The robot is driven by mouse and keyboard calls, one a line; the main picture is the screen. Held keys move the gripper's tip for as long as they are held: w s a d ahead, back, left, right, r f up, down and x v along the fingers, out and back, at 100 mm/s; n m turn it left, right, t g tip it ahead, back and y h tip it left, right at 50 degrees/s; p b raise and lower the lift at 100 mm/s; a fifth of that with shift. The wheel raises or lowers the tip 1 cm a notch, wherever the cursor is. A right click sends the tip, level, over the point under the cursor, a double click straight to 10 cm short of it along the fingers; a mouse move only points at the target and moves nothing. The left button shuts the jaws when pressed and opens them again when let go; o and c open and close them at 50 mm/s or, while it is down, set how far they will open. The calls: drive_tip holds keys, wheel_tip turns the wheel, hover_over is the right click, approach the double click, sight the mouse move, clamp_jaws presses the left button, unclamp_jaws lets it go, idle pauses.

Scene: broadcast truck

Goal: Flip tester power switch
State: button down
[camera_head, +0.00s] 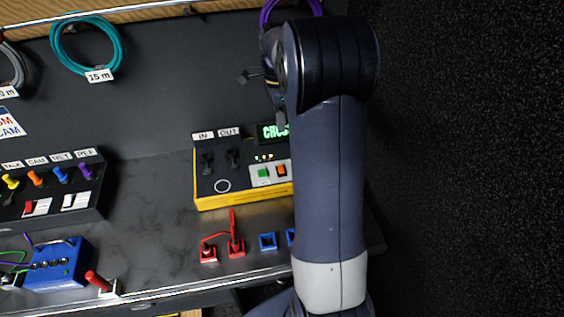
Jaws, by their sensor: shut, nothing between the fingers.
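The tester (243,200) is a yellow-edged box with a dark top, standing on the grey bench. Small lights glow above that panel. A lit green display (272,132) reads "CROS", its right part hidden by my arm. I cannot tell which control is the power switch. My gripper (281,117) points down over the tester's back right, small and dark; it is shut, with nothing seen in it.
Red connectors (236,248) and blue square sockets (268,241) lie in front of the tester. A switch panel (60,190), a blue box (62,265) and a red-handled lever (97,281) stand at left. Coiled cables (85,75) hang behind. A dark wall closes the right.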

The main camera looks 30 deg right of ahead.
sight(283, 171)
drive_tip(key=shift+f, duration=0.1)
drive_tip(key=f, duration=0.4)
drive_tip(key=s+f+p, duration=0.1)
drive_tip(key=f, duration=0.4)
drive_tip(key=s+f, duration=0.1)
drive_tip(key=f, duration=0.3)
drive_tip(key=shift+a+f+p, duration=0.3)
drive_tip(key=shift+f, duration=0.05)
drive_tip(key=shift+s, duration=0.1)
